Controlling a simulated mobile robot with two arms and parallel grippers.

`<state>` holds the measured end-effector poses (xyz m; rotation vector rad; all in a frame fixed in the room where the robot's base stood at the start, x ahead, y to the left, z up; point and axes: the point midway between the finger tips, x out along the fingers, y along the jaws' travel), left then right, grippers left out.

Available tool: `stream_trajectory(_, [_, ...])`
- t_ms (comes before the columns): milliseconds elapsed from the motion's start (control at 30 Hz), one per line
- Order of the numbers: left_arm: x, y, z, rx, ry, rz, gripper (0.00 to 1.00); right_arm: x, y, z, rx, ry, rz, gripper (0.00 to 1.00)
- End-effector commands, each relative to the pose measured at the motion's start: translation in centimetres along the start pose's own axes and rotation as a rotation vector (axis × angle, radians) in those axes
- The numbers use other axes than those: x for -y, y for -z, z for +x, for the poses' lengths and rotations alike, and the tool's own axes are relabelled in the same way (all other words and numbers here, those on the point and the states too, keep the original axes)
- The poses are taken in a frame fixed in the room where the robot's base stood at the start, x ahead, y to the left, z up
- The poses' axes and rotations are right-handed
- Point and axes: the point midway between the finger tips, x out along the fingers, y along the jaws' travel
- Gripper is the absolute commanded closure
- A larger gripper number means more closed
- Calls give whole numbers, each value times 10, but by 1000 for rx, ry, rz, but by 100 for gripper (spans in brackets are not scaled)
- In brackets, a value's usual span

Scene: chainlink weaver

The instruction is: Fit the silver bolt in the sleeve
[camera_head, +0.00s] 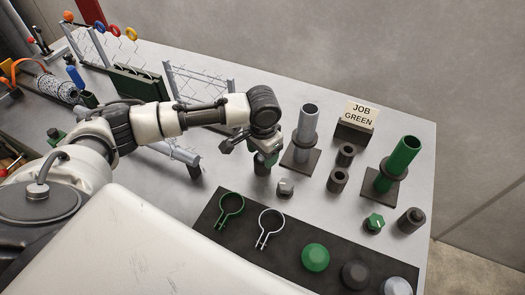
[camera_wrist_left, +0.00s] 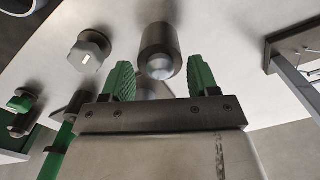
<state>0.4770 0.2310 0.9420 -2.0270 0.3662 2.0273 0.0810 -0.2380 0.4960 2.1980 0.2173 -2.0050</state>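The silver bolt (camera_head: 285,187) stands on the table with its hex head up, a white mark on the head. It also shows in the left wrist view (camera_wrist_left: 90,48). A dark sleeve (camera_head: 262,168) stands beside it, directly below my left gripper (camera_head: 266,150). In the left wrist view, my left gripper (camera_wrist_left: 160,80) is open with its green fingers apart. The dark sleeve (camera_wrist_left: 158,42) shows just beyond and between the fingertips, with a pale rounded end facing me. I cannot tell whether it touches them. My right gripper is not in view.
A silver post (camera_head: 307,125) and a green post (camera_head: 403,160) stand on dark bases. Two dark sleeves (camera_head: 338,180) stand between them, near a JOB GREEN sign (camera_head: 361,115). A green bolt (camera_head: 373,223) is further right. A dark mat (camera_head: 245,240) in front holds clamps and caps.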

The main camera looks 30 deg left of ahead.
Motion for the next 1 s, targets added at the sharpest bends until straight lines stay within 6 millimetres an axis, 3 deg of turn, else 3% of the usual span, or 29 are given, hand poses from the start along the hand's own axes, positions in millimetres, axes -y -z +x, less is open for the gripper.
stream_trajectory(267, [0,0,-6,-1,0,0,40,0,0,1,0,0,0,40])
stream_trajectory(700, [0,0,-86,-3,1,1,40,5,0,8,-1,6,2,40])
stream_trajectory(1000, [0,0,-108,0,1,0,40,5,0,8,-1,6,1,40])
